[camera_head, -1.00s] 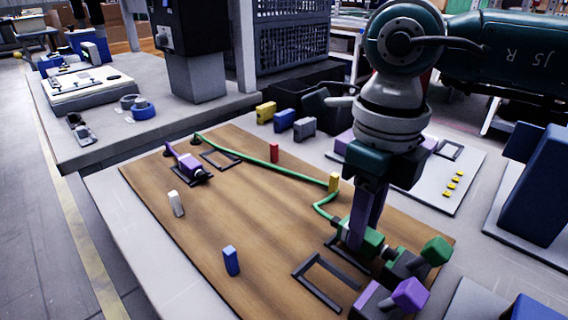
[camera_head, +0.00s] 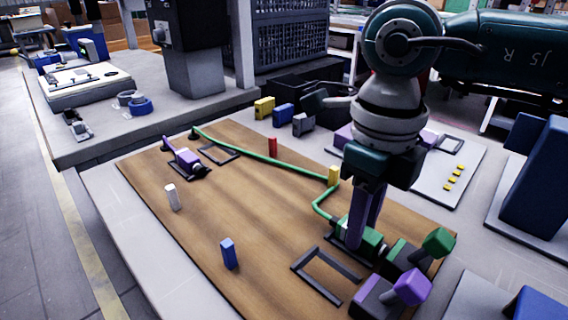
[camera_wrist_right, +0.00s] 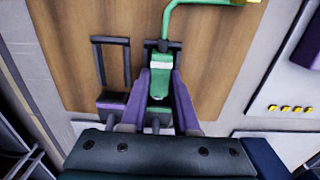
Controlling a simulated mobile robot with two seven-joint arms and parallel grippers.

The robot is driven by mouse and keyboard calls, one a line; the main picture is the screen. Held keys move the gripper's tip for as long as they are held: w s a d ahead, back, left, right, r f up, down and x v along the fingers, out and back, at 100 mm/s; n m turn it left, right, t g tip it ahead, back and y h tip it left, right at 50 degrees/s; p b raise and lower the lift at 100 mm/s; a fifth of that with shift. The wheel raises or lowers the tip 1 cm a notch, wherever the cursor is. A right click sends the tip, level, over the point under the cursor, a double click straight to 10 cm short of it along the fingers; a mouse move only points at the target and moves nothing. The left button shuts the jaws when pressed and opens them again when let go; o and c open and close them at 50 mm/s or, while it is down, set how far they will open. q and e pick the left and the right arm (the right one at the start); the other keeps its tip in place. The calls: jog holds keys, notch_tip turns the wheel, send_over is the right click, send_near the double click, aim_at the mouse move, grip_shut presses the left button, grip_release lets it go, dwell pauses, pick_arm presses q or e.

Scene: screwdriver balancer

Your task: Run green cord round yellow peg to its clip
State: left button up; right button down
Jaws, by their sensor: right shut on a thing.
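The green cord (camera_head: 232,147) runs from the far left of the wooden board past the red peg (camera_head: 273,146) to the yellow peg (camera_head: 334,175). It bends at the yellow peg and curves back to a green plug (camera_head: 373,242). My right gripper (camera_head: 358,236) is shut on this plug; its purple fingers (camera_wrist_right: 160,98) straddle the plug (camera_wrist_right: 160,82) in the right wrist view. The plug is low at a dark frame near the board's right edge. The green clip with its green lever (camera_head: 438,241) stands just right of it. My left gripper is out of view.
A purple-levered clip (camera_head: 411,288) stands in front of the green one, beside an empty dark frame (camera_head: 325,277). A purple plug (camera_head: 186,159), white peg (camera_head: 172,197) and blue peg (camera_head: 229,253) are on the left of the board. The board's middle is clear.

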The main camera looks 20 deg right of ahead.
jog(key=c, duration=0.6)
grip_release()
notch_tip(320, 180, up, 10)
jog(key=shift+p, duration=0.6)
